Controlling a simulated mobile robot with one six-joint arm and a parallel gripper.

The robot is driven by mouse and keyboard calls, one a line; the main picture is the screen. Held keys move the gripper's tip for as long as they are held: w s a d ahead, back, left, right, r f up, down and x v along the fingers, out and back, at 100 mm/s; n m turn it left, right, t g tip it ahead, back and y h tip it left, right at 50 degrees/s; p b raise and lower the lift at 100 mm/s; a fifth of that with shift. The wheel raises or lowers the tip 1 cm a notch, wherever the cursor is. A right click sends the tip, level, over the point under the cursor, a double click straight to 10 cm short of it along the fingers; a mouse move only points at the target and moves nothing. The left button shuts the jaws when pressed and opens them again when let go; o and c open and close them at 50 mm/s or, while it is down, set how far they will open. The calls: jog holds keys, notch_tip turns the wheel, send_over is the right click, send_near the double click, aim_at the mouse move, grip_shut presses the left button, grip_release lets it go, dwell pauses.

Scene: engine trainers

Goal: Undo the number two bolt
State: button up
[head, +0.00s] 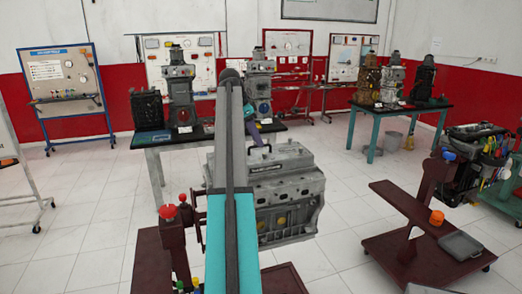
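A grey engine block (290,192) stands on a dark red stand in the middle of the head view, partly hidden behind my arm. A dark label plate (263,169) lies along its top side, and yellow round plugs show on its lower side. Individual bolts and their numbers are too small to tell apart, so I cannot pick out the number two bolt. My arm rises from the bottom centre in front of the engine. A purple part and a small dark end show above the engine's upper left; I cannot make out my gripper's fingers there.
A dark table (160,141) with engine trainers stands behind the engine. Another teal-legged table (410,107) is at the back right. A dark red stand (400,205) with an orange item (437,217) and grey tray (461,245) is at right. White floor between is clear.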

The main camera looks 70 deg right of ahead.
aim_at(264, 156)
jog(key=shift+p+x, duration=0.85)
jog(key=shift+x, duration=2.15)
jog(key=shift+c, duration=0.3)
grip_shut()
